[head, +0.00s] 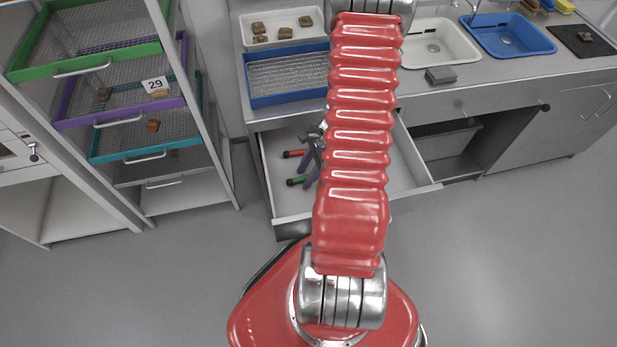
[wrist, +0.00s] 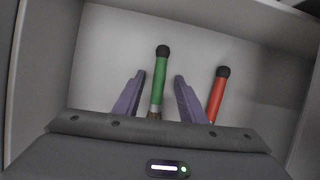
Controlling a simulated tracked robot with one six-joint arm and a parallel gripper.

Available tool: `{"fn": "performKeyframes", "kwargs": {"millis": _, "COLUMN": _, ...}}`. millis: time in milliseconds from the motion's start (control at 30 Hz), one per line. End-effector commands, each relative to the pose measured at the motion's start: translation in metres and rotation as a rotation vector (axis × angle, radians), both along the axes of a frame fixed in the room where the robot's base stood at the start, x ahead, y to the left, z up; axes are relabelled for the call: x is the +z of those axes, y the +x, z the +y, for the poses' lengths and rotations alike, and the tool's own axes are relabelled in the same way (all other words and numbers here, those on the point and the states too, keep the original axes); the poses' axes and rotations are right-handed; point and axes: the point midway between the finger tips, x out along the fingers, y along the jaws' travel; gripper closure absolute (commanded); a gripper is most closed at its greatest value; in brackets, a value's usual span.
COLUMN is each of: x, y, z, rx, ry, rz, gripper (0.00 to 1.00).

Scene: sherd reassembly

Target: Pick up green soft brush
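The green soft brush (wrist: 160,80) lies in an open drawer, its dark-tipped green handle pointing away in the wrist view. Its bristle end is mostly hidden behind my gripper body. My gripper (wrist: 160,78) is open, with one purple finger on each side of the brush and a gap to the handle on both sides. In the head view a short length of the green brush (head: 299,180) shows beside my arm, and the gripper is partly hidden there.
A red-handled brush (wrist: 217,95) lies to the right of my right finger, close to it. The drawer (head: 412,178) has walls around the tools. A counter with a blue tray (head: 262,101) and basins stands behind. Racks with coloured trays are at left.

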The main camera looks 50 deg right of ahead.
Motion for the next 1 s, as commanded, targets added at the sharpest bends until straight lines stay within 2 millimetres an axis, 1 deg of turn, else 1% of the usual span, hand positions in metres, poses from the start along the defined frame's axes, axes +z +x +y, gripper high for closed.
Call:
{"fn": "performKeyframes", "kwargs": {"millis": 33, "x": 0.0, "y": 0.0, "z": 0.0001, "rx": 0.0, "ry": 0.0, "rz": 0.0, "gripper": 0.63}}
{"fn": "performKeyframes", "kwargs": {"millis": 67, "x": 0.0, "y": 0.0, "z": 0.0001, "rx": 0.0, "ry": 0.0, "rz": 0.0, "gripper": 0.65}}
{"fn": "performKeyframes", "kwargs": {"millis": 500, "x": 0.0001, "y": 0.0002, "z": 0.0001, "rx": 0.001, "ry": 0.0, "rz": 0.0, "gripper": 0.96}}
{"fn": "performKeyframes", "kwargs": {"millis": 567, "x": 0.0001, "y": 0.0001, "z": 0.0002, "rx": 0.001, "ry": 0.0, "rz": 0.0, "gripper": 1.0}}
{"fn": "performKeyframes", "kwargs": {"millis": 1000, "x": 0.0025, "y": 0.0004, "z": 0.0001, "rx": 0.001, "ry": 0.0, "rz": 0.0, "gripper": 1.0}}
